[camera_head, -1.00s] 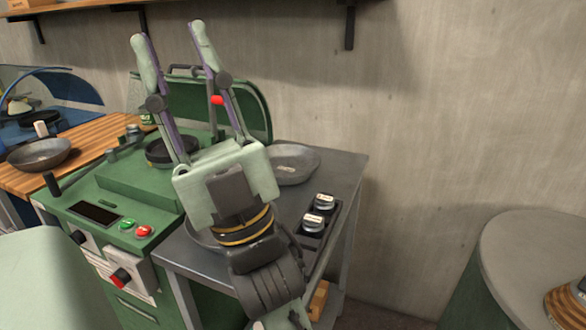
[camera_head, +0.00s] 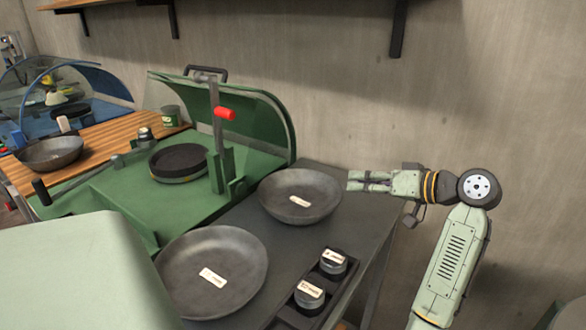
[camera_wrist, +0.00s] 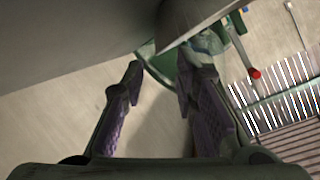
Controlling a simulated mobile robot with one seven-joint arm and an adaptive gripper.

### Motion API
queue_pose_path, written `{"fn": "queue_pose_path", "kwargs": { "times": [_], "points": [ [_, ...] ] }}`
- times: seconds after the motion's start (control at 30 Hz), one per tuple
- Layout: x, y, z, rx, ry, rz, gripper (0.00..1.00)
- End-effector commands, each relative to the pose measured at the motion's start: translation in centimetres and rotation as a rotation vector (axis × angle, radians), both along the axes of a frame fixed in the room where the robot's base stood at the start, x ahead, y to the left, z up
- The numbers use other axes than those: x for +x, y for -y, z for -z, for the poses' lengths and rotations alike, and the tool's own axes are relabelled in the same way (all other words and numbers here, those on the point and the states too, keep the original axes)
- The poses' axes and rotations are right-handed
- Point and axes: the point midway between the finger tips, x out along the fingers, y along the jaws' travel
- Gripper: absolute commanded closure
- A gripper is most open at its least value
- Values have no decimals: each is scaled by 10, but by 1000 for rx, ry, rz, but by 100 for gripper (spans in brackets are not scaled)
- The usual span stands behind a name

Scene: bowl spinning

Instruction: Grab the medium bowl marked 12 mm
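Two dark grey bowls with white labels stand on the grey side table: a deeper one (camera_head: 283,213) at the back and a wider, shallower one (camera_head: 180,265) nearer the front. The label print is too small to read, so I cannot tell which is marked 12 mm. My gripper (camera_head: 350,181) is level with the back bowl's right rim, pointing left at it; I cannot tell whether it touches. In the wrist view its two purple-lined fingers (camera_wrist: 160,78) are apart with nothing clearly between them. A large grey surface fills the upper left there.
The green machine (camera_head: 105,185) with its raised lid and red-handled lever (camera_head: 225,114) stands left of the bowls. A black holder with two labelled round pieces (camera_head: 333,262) sits at the table's right front. A wall rises behind; another bowl (camera_head: 50,153) rests on the wooden top.

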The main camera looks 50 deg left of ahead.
Motion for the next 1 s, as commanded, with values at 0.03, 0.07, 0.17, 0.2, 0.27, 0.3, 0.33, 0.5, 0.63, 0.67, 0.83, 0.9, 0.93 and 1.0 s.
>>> {"fn": "queue_pose_path", "kwargs": {
  "times": [0.03,0.07,0.17,0.2,0.27,0.3,0.33,0.5,0.63,0.67,0.83,0.9,0.93,1.0],
  "points": [
    [-2,-5,1,-3,-3,-5,73],
    [-3,-9,3,-4,-4,-5,73],
    [-6,-24,7,-3,-3,-6,73],
    [-7,-30,9,-3,-3,-6,73],
    [-8,-39,12,-4,-3,-4,73],
    [-10,-43,14,-4,-3,-4,73],
    [-10,-46,15,-3,-3,-3,73],
    [-10,-58,17,-4,-1,-2,73],
    [-11,-76,19,-4,-3,-4,73],
    [-11,-81,20,-4,-3,-4,73],
    [-15,-98,30,-3,-1,0,73],
    [-14,-99,31,-3,1,1,73],
    [-14,-99,31,-3,1,1,73],
    [-14,-99,31,-3,1,1,73]
  ]
}}
